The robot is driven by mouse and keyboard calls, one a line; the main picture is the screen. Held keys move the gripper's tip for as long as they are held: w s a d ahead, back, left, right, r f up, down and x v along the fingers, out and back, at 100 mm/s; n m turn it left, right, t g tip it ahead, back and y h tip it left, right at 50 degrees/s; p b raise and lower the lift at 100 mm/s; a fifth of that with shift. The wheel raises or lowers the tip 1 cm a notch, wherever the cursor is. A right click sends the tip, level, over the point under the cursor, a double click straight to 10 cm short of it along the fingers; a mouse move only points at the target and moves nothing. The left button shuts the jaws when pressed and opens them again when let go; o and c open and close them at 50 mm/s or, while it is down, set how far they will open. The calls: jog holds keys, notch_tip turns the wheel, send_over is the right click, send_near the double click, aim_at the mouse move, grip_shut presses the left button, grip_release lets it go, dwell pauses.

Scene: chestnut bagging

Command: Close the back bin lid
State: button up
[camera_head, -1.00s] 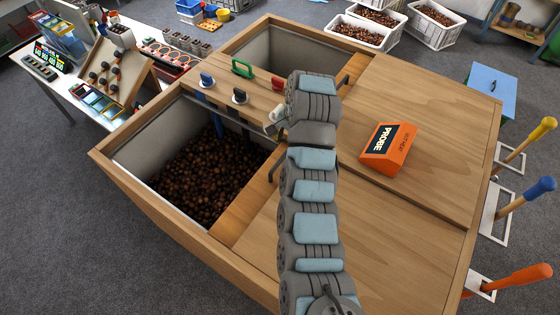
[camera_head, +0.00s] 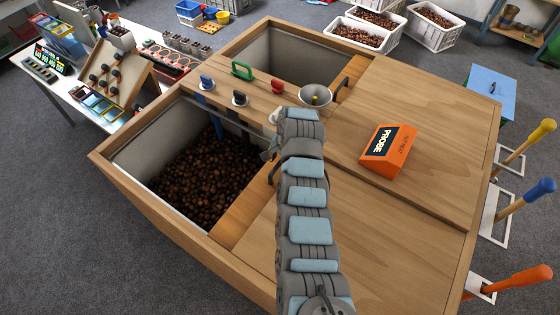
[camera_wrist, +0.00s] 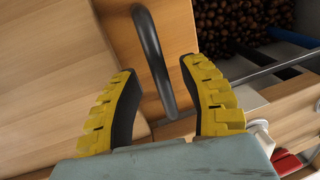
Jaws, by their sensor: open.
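The wooden bin unit has two openings, each with a sliding wooden lid. The nearer lid (camera_head: 330,225) leaves its bin of chestnuts (camera_head: 205,175) partly uncovered. The farther lid (camera_head: 420,110) leaves its bin (camera_head: 285,55) partly uncovered too. I cannot tell which one is called the back lid. The nearer lid's dark handle (camera_head: 273,174) shows large in the wrist view (camera_wrist: 155,60). My gripper (camera_wrist: 160,72) is open, with its yellow fingers on either side of that handle. Contact is not clear. In the head view my arm hides most of the gripper.
An orange probe box (camera_head: 388,148) lies on the farther lid. A grey funnel (camera_head: 316,97) and several coloured-handled tools (camera_head: 240,97) sit along the wooden divider between the bins. The farther lid's handle (camera_head: 342,88) is clear of my arm. Chestnut crates (camera_head: 360,33) stand behind.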

jog(key=shift+f, duration=0.35)
grip_shut()
